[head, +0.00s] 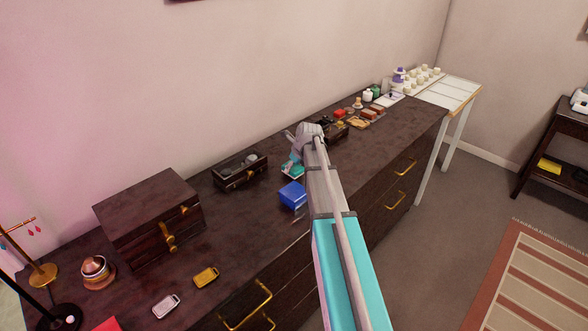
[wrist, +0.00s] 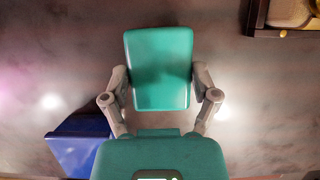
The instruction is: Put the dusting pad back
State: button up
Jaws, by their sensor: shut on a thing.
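My gripper (head: 294,167) hangs low over the dark dresser top, just behind a small blue box (head: 293,195). In the wrist view my gripper (wrist: 160,85) has its grey fingers on either side of a green, round-cornered block, which looks like the dusting pad (wrist: 158,62). The fingers are shut on it. A little green shows under my gripper in the head view; the rest is hidden there. I cannot tell whether the pad touches the dresser top. The blue box also shows at the lower left of the wrist view (wrist: 80,145).
On the dresser (head: 120,250), an open dark box (head: 240,180) stands left of my gripper. A larger chest (head: 150,222) is farther left. Small items line the right back. Bare top lies between chest and blue box.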

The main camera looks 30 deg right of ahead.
jog(key=shift+f+b, duration=0.55)
jog(key=o, duration=0.9)
jog(key=shift+c, duration=0.2)
jog(key=shift+r, duration=0.2)
jog(key=shift+s+r+p, duration=0.1)
jog(key=shift+r+p, duration=0.6)
jog(key=shift+p, duration=0.2)
jog(key=p+v, duration=1)
jog(key=v, duration=0.1)
jog(key=shift+s+r, duration=0.1)
